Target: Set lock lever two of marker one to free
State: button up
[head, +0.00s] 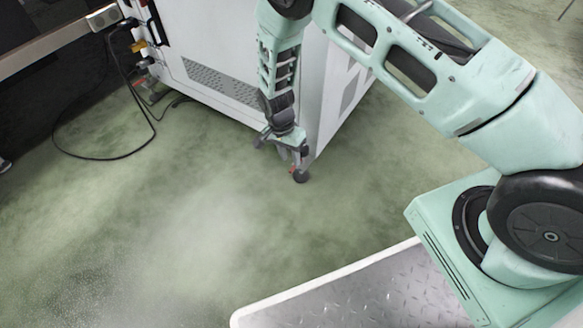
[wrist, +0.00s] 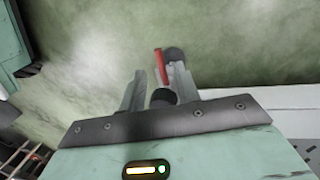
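Marker one looks to be the large white cabinet (head: 235,50) on casters. In the head view a dark caster (head: 300,176) stands on the floor at its near bottom corner, with a small red lever (head: 296,167) on it. In the wrist view the red lever (wrist: 160,67) stands out beside the dark caster wheel (wrist: 175,54). My gripper (head: 283,143) points down at this corner, its fingers apart. In the wrist view the lever shows between the fingertips of my gripper (wrist: 158,76), closer to the right finger. I cannot tell whether they touch. The lever's exact setting is unclear.
Black cables (head: 85,157) loop on the green floor at the left, beside the cabinet's plugs (head: 142,45). A metal rail (head: 60,40) runs at the upper left. The floor (head: 170,220) in front of the cabinet is clear.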

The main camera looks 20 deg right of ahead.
aim_at(293, 168)
jog(key=shift+s+d+f+b, duration=0.15)
jog(key=shift+f+b, duration=0.15)
jog(key=shift+f, duration=0.6)
jog(key=shift+s+d+f+b, duration=0.1)
jog(key=shift+f+b, duration=0.2)
jog(key=shift+f, duration=0.6)
grip_shut()
jog(key=shift+s+r, duration=0.1)
jog(key=shift+s+d+n+t+h+p, duration=0.15)
jog(key=shift+s+d+n+t+p, duration=0.45)
jog(key=shift+n+p, duration=1.35)
jog(key=shift+s+d+n+t+h+p, duration=0.1)
jog(key=shift+s+d+n+h+p, duration=0.15)
jog(key=shift+d+n+p, duration=1.2)
jog(key=shift+s+d+n+t+h+p, duration=0.1)
jog(key=shift+s+d+n+t+p, duration=0.25)
jog(key=shift+n+p, duration=2.05)
jog(key=shift+n+b, duration=0.3)
